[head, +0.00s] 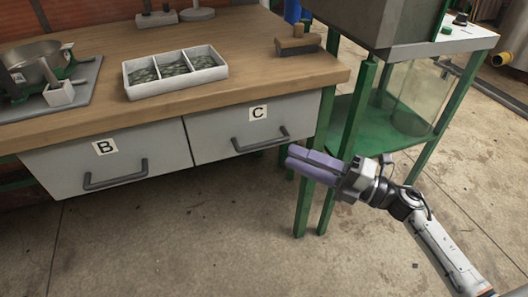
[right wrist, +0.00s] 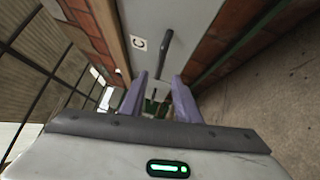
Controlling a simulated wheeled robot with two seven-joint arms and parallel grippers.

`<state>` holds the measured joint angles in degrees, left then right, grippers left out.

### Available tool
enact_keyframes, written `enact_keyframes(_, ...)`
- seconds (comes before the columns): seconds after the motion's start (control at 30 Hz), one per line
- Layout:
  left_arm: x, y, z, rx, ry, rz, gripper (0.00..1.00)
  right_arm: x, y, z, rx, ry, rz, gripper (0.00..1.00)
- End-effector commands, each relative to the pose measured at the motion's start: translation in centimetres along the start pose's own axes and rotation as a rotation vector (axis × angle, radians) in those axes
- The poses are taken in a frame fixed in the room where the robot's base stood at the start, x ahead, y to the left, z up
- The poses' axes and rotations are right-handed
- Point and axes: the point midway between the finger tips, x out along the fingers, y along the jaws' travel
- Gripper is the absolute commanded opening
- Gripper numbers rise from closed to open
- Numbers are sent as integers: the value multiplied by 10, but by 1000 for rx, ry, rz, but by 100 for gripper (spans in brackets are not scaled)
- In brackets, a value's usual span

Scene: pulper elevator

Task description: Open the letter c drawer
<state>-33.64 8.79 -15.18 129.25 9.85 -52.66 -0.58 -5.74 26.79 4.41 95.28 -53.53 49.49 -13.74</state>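The letter C drawer (head: 215,138) is a grey front under the wooden worktop, with a white C label (head: 258,113). It looks shut. Its dark bar handle (head: 262,142) runs along the lower part of the front. My right gripper (head: 290,158) has purple fingers and sits just right of and below the handle's right end, pointing left. In the right wrist view its two fingers (right wrist: 160,90) are apart, with the handle (right wrist: 166,48) ahead of them. I cannot tell whether they touch it; nothing is visibly held. My left gripper is not in view.
The letter B drawer (head: 75,165) with its own handle is to the left. Green table legs (head: 305,195) stand close behind my right gripper. A sectioned white tray (head: 176,72), a brush (head: 298,43) and a scale (head: 45,80) are on the worktop (head: 110,110). The floor in front is clear.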

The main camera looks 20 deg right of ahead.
Motion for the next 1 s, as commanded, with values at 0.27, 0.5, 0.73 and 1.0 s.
enact_keyframes(0.27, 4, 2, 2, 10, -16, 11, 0, 53, 1, 0, 2, -1, 6, 29)
enact_keyframes(0.5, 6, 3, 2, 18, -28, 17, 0, 84, 1, 0, 5, -3, 4, 29)
enact_keyframes(0.73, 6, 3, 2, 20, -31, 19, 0, 90, 1, -1, 6, -2, 2, 29)
enact_keyframes(1.0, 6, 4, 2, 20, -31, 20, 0, 90, 1, -1, 6, -3, 2, 9)
